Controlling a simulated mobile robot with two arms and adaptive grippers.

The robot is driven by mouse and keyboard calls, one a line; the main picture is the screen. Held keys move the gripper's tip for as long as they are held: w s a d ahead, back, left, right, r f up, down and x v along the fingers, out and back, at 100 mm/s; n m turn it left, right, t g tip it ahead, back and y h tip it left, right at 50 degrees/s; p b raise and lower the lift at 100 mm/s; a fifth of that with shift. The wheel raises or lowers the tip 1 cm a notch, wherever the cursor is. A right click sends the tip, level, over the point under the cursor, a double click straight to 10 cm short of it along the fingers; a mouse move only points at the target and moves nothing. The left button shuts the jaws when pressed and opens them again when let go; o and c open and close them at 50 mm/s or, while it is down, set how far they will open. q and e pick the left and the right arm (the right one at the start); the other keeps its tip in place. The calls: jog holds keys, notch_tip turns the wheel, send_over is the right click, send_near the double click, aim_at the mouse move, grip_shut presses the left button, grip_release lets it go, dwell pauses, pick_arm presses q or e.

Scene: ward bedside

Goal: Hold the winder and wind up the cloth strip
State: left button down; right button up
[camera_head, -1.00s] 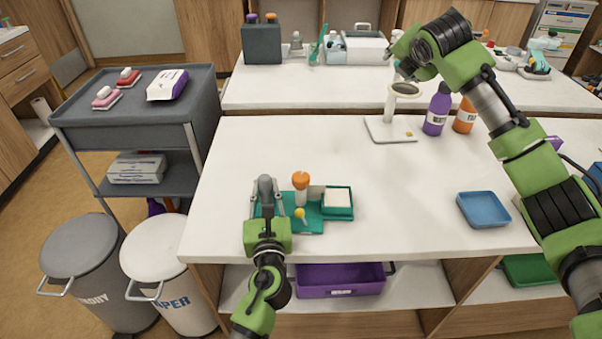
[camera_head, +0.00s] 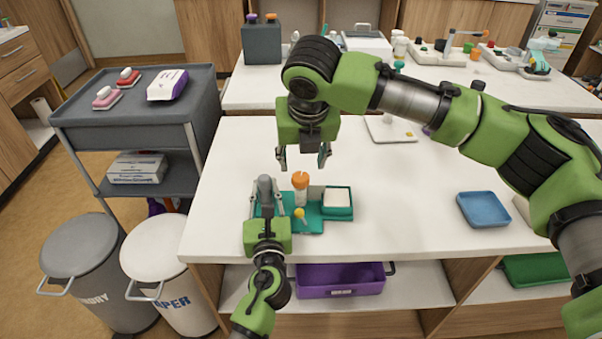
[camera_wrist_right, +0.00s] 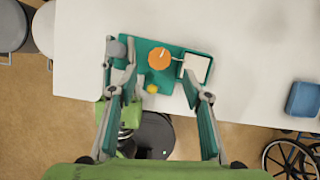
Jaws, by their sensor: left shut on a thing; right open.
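The winder is a green base (camera_head: 315,226) on the white table, with an upright white roll topped by an orange cap (camera_head: 300,180) and a small yellow knob (camera_head: 300,214). A pale cloth pad (camera_head: 337,197) lies in the green tray part at its right; a thin pale strand runs toward the orange cap in the right wrist view (camera_wrist_right: 159,58). My left gripper (camera_head: 266,194) is shut on the winder's grey upright grip (camera_head: 265,184) at its left. My right gripper (camera_head: 303,160) is open and empty, pointing down above the winder.
A blue tray (camera_head: 483,209) lies at the table's right. A white stand (camera_head: 392,130) stands behind, partly hidden by my right arm. A purple bin (camera_head: 340,281) is on the shelf below. The table between winder and blue tray is clear.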

aim_at(301, 176)
jog(key=x, duration=0.7)
jog(key=shift+w+f, duration=0.15)
jog(key=c, duration=1.1)
